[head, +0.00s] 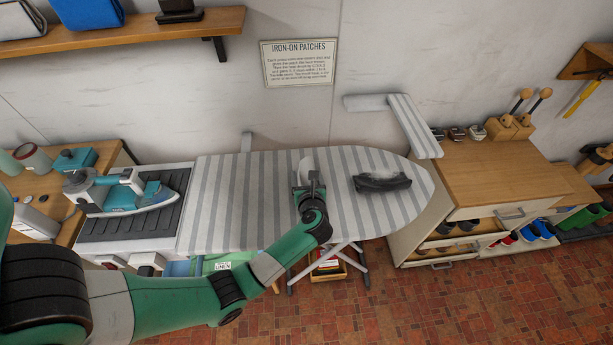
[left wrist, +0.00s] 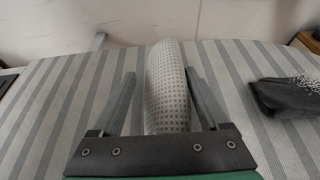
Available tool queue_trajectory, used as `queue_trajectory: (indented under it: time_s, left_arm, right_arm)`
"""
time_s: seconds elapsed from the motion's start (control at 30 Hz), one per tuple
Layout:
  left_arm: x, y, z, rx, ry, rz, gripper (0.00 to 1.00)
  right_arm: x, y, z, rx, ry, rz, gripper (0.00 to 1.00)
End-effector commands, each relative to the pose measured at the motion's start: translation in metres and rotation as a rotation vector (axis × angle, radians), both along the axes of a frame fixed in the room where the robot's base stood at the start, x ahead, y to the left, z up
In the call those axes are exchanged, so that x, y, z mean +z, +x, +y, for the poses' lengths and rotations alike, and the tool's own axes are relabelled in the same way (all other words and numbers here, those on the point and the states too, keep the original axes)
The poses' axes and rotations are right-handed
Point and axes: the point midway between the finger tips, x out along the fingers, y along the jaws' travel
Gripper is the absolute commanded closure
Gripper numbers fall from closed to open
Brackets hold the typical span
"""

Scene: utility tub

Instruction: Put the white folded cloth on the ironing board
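The white folded cloth (head: 305,163) is on the grey-and-white striped ironing board (head: 235,200), near its middle. In the left wrist view the cloth (left wrist: 167,88) shows a small grey pattern and a rounded far end. My left gripper (head: 308,190) is low over the board, with the cloth between its fingers. In the left wrist view a strip of board shows between the left finger and the cloth, so the left gripper (left wrist: 160,90) looks open around it. The right finger is close beside the cloth; contact is unclear. My right gripper is out of view.
A dark grey crumpled cloth (head: 381,183) lies on the board to the right. A teal iron (head: 140,196) rests on the dark stand at the board's left end. A wooden-topped cabinet (head: 490,175) stands right. The board's rounded right end is clear.

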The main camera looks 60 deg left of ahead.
Motion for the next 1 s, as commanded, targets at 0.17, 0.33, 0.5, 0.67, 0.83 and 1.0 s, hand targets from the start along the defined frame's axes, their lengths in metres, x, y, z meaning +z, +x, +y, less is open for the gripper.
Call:
queue_trajectory:
  time_s: [0.17, 0.33, 0.5, 0.67, 0.83, 1.0]
  left_arm:
    - [0.0, 0.0, 0.0, 0.0, 0.0, 0.0, 0.01]
    - [0.001, 0.0, 0.0, 0.0, 0.0, 0.0, 0.01]
    - [0.008, -0.002, -0.007, -0.003, 0.001, -0.001, 0.01]
    - [0.022, -0.011, -0.036, -0.005, 0.0, -0.001, 0.01]
    - [0.038, -0.024, -0.074, -0.007, 0.0, -0.002, 0.01]
    - [0.047, -0.033, -0.098, -0.003, 0.0, -0.001, 0.01]
  right_arm:
    - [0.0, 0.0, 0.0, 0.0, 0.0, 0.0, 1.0]
    - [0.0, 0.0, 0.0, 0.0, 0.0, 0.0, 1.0]
    - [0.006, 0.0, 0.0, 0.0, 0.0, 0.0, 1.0]
    - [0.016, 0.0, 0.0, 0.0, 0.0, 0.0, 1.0]
    - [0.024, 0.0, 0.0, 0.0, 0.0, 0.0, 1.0]
    - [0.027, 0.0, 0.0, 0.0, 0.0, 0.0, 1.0]
